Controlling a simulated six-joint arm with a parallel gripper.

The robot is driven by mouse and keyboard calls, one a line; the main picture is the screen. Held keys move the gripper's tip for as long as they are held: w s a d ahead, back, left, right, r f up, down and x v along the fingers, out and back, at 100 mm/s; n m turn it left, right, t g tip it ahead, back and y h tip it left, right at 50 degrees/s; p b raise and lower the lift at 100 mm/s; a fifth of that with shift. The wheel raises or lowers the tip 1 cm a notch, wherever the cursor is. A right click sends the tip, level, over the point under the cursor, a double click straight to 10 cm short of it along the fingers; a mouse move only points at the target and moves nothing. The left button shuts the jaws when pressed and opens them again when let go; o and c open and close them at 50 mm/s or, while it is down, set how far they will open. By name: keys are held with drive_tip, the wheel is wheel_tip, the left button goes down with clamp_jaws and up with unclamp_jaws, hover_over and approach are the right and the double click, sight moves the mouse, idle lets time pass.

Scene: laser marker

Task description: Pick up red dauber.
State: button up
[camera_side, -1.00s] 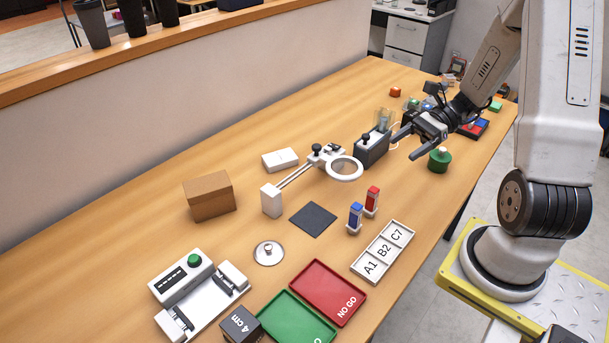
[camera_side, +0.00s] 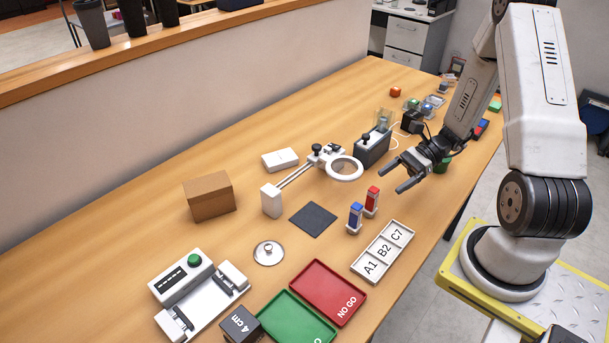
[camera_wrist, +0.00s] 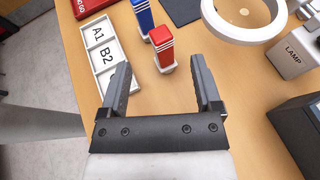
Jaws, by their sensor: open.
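The red dauber (camera_side: 372,200) stands upright on the table with a white base, close beside the blue dauber (camera_side: 355,216). In the wrist view the red dauber (camera_wrist: 162,46) is ahead of my fingers, roughly in line with the gap between them, and the blue dauber (camera_wrist: 143,16) is just beyond it. My gripper (camera_side: 391,177) is open and empty, above the table and a little to the right of the red dauber. Its two fingers also show in the wrist view (camera_wrist: 162,84), apart, with nothing between them.
A labelled white tray (camera_side: 354,266) lies in front of the daubers. A dark square pad (camera_side: 312,219) lies left of the daubers.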

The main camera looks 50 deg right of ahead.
sight(378, 189)
drive_tip(key=shift+x, duration=3.15)
clamp_jaws()
